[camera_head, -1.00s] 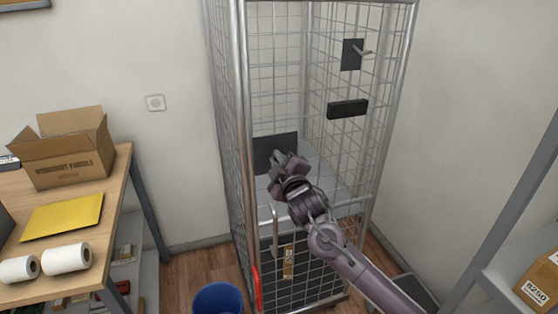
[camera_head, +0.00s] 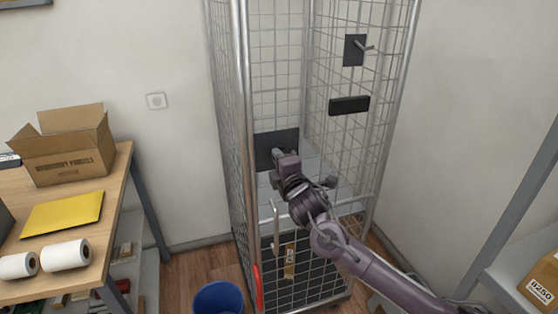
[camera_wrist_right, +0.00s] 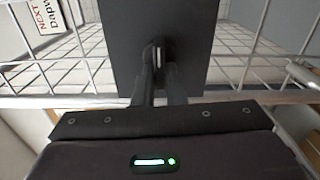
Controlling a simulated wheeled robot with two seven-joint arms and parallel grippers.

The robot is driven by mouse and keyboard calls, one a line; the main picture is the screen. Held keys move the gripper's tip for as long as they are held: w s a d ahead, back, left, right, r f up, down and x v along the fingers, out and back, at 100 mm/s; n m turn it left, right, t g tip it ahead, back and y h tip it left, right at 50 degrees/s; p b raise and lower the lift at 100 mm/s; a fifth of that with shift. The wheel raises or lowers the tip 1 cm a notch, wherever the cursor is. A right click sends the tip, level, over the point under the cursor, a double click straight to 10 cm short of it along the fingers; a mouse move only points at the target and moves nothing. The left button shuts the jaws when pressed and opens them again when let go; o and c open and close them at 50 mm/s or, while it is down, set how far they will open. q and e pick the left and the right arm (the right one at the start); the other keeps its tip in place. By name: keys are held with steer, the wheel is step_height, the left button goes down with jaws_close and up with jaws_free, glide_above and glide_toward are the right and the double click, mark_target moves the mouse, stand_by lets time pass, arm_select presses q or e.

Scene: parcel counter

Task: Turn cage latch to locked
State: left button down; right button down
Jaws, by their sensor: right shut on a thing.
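The roll cage (camera_head: 245,130) stands by the wall, with mesh sides and a tube frame. A dark latch plate (camera_head: 265,148) sits low in its mesh and fills the upper middle of the right wrist view (camera_wrist_right: 195,30). My right gripper (camera_head: 278,156) is at this plate. In the right wrist view its fingers (camera_wrist_right: 158,72) are shut on the small latch handle (camera_wrist_right: 157,54) in front of the plate. The fingers hide most of the handle, so I cannot tell its turn angle. My left gripper is not in view.
A second dark plate with a lever (camera_head: 355,50) and a black block (camera_head: 348,106) are higher on the mesh. A table (camera_head: 115,205) with a carton (camera_head: 68,150) stands left, a blue bin (camera_head: 218,298) below, a grey shelf (camera_head: 510,270) right.

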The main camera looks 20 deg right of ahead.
steer(key=shift+f, duration=0.1)
stand_by(0.3)
steer(key=c, duration=1.5)
jaws_free()
steer(key=shift+s, duration=0.1)
steer(key=s+b, duration=0.2)
steer(key=s, duration=0.5)
steer(key=shift+s+d, duration=0.15)
steer(key=shift+s, duration=0.15)
steer(key=shift+f, duration=0.1)
